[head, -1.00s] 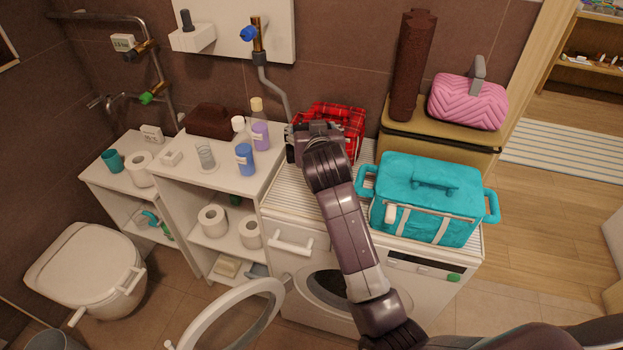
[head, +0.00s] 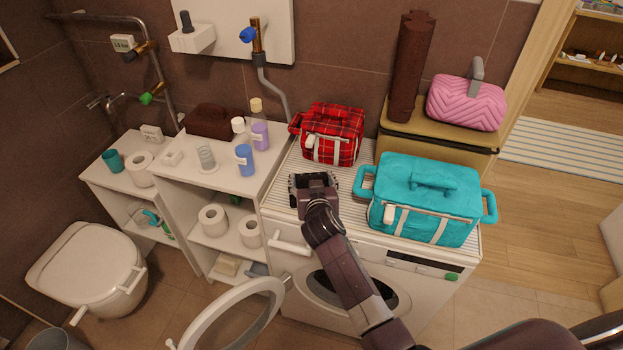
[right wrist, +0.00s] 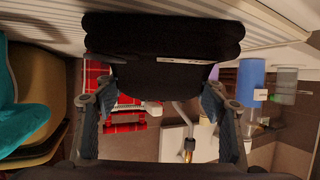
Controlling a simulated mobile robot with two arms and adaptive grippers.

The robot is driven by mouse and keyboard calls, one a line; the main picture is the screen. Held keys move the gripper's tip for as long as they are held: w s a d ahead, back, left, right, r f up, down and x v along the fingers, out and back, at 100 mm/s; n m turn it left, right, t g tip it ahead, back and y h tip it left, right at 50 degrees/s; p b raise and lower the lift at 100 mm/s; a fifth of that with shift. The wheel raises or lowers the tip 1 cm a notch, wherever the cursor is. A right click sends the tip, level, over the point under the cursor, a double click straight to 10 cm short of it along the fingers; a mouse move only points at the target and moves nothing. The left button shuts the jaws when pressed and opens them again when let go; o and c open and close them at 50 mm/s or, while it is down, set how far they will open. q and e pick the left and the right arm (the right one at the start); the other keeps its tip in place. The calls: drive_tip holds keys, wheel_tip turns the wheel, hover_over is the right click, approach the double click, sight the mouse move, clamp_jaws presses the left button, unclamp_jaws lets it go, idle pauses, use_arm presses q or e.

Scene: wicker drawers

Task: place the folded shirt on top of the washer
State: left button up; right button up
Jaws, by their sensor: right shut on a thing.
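My right gripper (head: 312,187) is over the left part of the washer's slatted top (head: 352,209). In the right wrist view my gripper (right wrist: 158,110) has its fingers either side of a dark, rounded bundle (right wrist: 160,50) with a small pale mark. It looks like the folded shirt, though its folds are hard to make out. It is close to the slatted surface; I cannot tell whether it touches. In the head view it is mostly hidden by my gripper. My left gripper is not in view.
A red plaid bag (head: 333,135) stands at the washer's back. A teal bag (head: 432,195) fills its right side. A white shelf (head: 222,175) with bottles adjoins on the left. The round washer door (head: 235,318) is open in front. A tan hamper (head: 440,145) stands behind right.

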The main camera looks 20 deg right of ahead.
drive_tip(key=o, duration=1.3)
drive_tip(key=shift+c, duration=0.2)
drive_tip(key=shift+r, duration=0.1)
drive_tip(key=shift+s+a+r, duration=0.1)
drive_tip(key=shift+s+a, duration=0.05)
drive_tip(key=shift+s, duration=0.4)
drive_tip(key=b+v, duration=0.1)
drive_tip(key=v, duration=1)
